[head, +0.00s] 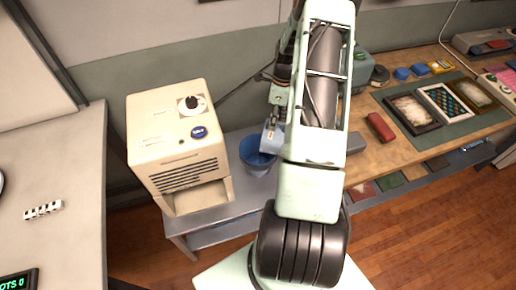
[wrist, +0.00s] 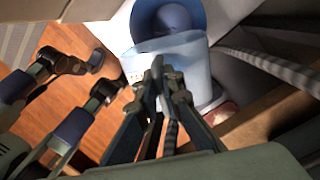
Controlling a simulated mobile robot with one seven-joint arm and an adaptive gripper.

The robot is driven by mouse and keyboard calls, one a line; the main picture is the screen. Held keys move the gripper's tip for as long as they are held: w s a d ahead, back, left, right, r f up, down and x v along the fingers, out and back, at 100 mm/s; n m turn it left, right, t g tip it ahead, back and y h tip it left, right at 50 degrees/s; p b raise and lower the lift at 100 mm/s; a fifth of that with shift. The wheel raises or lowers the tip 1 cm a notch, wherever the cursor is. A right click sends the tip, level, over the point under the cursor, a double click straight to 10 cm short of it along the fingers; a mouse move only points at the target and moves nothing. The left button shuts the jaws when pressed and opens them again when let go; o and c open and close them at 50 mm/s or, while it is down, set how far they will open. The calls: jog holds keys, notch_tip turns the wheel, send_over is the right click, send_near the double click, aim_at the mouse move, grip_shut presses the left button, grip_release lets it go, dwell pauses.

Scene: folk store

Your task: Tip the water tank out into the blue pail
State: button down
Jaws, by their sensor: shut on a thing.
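The water tank (wrist: 188,52) is a pale blue, see-through container. In the wrist view my gripper (wrist: 158,72) is shut on its near wall. In the head view the tank (head: 272,139) shows in part beside my arm, tilted, over the blue pail (head: 251,160). My gripper (head: 271,122) is small there and partly hidden by my arm. The pail stands on a low grey bench, and it also shows behind the tank in the wrist view (wrist: 143,14). I cannot tell whether water is flowing or how much is in either one.
A cream machine (head: 175,140) with a dial, a blue button and an open bottom recess stands left of the pail on the grey bench (head: 205,220). A wooden worktable (head: 375,160) with frames and small boxes is at right. A pale counter (head: 60,190) is at left.

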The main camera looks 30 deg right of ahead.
jog(key=shift+w+a+r+g+h+b, duration=0.25)
jog(key=shift+w+a+g+h+b, duration=0.2)
jog(key=shift+w+a+g+h, duration=0.45)
dwell(1.0)
jog(key=shift+a, duration=0.2)
jog(key=w+a+r+g+h+b, duration=0.2)
jog(key=w+a+r+g+h, duration=0.1)
jog(key=r, duration=0.3)
jog(key=w+a+r+g+h+b, duration=0.1)
jog(key=w+a+r+g+h, duration=0.2)
jog(key=r, duration=0.3)
jog(key=shift+w+a+m+h+b, duration=0.3)
jog(key=shift+w+a+m+b, duration=0.05)
jog(key=shift+a+m+b, duration=0.05)
dwell(0.8)
